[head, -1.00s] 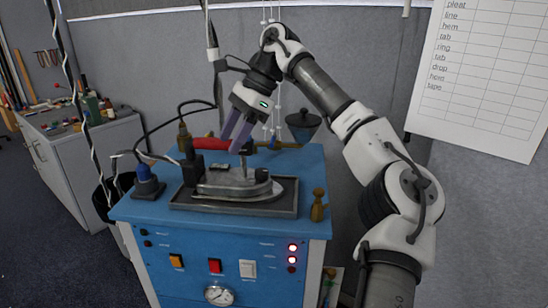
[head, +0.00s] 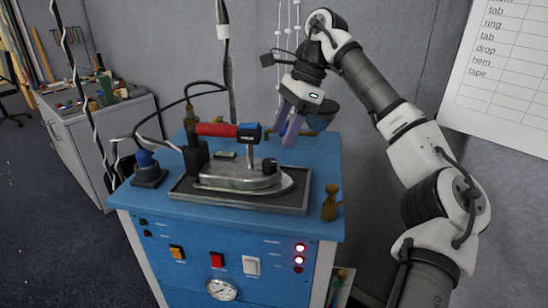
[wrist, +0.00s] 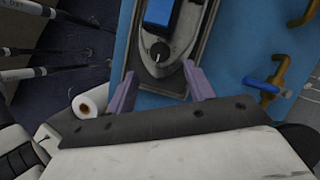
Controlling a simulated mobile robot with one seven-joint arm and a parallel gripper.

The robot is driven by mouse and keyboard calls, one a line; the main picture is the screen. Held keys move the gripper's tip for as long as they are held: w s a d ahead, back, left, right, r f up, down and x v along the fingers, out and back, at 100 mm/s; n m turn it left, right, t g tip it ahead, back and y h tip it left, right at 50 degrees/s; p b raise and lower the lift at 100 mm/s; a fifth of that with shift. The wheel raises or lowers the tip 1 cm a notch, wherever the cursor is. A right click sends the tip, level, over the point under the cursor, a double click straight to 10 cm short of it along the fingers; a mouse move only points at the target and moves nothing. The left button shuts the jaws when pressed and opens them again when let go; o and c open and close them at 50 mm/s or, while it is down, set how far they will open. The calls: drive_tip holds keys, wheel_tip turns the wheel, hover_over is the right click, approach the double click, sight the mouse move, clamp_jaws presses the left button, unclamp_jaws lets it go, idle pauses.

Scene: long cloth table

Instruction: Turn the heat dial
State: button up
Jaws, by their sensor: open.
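The iron (head: 230,182) rests upright in a dark tray (head: 200,196) on the blue cabinet, with a red handle (head: 216,129) ending in a blue block. A small dark knob (head: 269,165), which looks like the heat dial, stands near its pointed front. The knob (wrist: 158,52) also shows in the wrist view, with a pale mark on it. My gripper (head: 284,136) is open and empty, with purple fingers pointing down, just right of the handle. In the wrist view the fingers of my gripper (wrist: 160,75) spread on both sides of the iron's nose, apart from the knob.
A brass fitting (head: 331,203) stands at the cabinet's right front corner. A blue-topped plug (head: 147,168) and black cable are at the left. Brass pipes with a blue valve lever (wrist: 262,84) are beside the tray. Red lamps (head: 299,258) glow on the cabinet front.

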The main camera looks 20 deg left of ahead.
sight(271, 161)
drive_tip(key=p+x, duration=0.1)
drive_tip(key=x, duration=0.6)
drive_tip(key=shift+r, duration=0.1)
drive_tip(key=c, duration=1)
